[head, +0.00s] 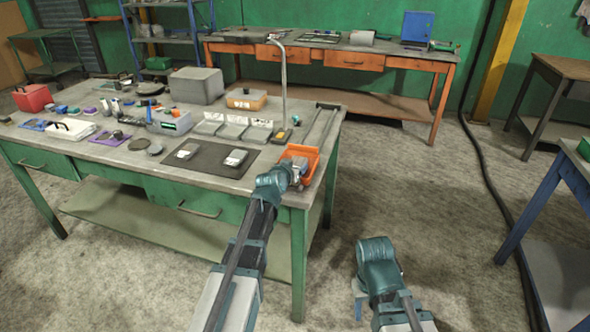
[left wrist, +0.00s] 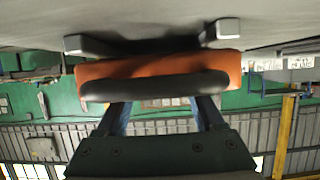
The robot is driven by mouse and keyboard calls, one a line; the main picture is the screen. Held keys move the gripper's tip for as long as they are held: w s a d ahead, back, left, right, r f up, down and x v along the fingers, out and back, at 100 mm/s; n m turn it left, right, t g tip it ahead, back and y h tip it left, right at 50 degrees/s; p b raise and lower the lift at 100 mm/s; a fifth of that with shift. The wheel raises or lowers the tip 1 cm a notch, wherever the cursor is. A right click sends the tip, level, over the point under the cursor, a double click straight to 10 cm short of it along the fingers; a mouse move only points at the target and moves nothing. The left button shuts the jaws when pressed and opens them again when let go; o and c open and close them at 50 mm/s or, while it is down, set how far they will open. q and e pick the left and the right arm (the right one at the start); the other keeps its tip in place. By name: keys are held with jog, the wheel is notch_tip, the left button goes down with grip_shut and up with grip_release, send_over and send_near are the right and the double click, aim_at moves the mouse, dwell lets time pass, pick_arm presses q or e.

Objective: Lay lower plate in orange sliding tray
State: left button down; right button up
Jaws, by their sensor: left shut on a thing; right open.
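The orange sliding tray (head: 311,153) sits at the right front corner of the green workbench in the head view. My left gripper (head: 298,168) is at its near side, partly hidden by my own wrist. In the left wrist view the tray's orange front (left wrist: 160,70) fills the middle, and my left gripper is shut on its dark handle (left wrist: 155,86). Two pale plates, a left one (head: 187,151) and a right one (head: 235,157), lie apart on a dark mat. I cannot tell which is the lower plate.
The dark mat (head: 210,168) lies left of the tray. Several grey bins (head: 232,131) stand behind it, beside a curved lamp post (head: 284,85). Tools and boxes crowd the bench's left and back. An orange bench (head: 380,62) stands behind.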

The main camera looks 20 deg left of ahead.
pick_arm(q)
jog(key=shift+f, duration=0.15)
grip_release()
